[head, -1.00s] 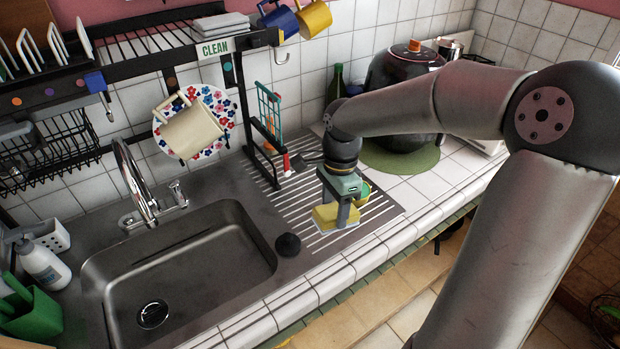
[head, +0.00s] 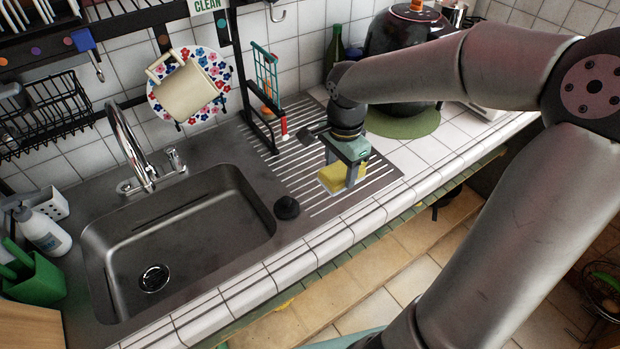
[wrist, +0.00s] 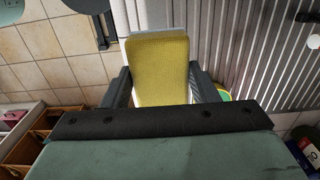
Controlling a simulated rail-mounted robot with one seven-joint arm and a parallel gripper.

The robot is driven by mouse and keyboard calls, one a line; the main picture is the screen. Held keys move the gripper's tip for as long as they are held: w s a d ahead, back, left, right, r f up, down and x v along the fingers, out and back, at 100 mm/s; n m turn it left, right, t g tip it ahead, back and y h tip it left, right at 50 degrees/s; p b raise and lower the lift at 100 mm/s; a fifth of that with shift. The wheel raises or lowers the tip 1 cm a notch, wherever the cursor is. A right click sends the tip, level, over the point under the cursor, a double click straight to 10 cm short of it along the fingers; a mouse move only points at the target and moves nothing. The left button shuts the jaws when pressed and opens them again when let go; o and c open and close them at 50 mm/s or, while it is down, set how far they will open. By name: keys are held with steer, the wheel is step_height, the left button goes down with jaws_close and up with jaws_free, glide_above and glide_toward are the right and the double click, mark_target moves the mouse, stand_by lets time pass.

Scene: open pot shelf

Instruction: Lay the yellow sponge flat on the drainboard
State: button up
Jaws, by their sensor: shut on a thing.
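The yellow sponge (head: 331,179) is between the fingers of my gripper (head: 342,182), low over the front right part of the ribbed metal drainboard (head: 297,172). In the wrist view the sponge (wrist: 158,70) shows its broad yellow face, with a grey strip at its far edge. The fingers of my gripper (wrist: 160,88) are shut on its two sides. The drainboard (wrist: 255,45) shows to the right of the sponge there. I cannot tell whether the sponge's underside touches the drainboard.
A black round stopper (head: 287,208) sits between the drainboard and the sink (head: 200,240). A dark rack post (head: 262,130) stands at the drainboard's back. A large dark pot (head: 392,45) on a green mat (head: 405,122) is to the right. A tiled edge runs along the front.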

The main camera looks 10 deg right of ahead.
steer(key=w+a+f, duration=0.1)
steer(key=w+f, duration=0.1)
steer(key=w+a+f, duration=0.2)
steer(key=f, duration=0.1)
steer(key=w+a+f, duration=0.2)
steer(key=w, duration=0.1)
steer(key=shift+a+f+p, duration=0.15)
steer(key=shift+f+p, duration=0.15)
steer(key=shift+p, duration=0.1)
steer(key=shift+f, duration=1.5)
steer(key=o, duration=0.9)
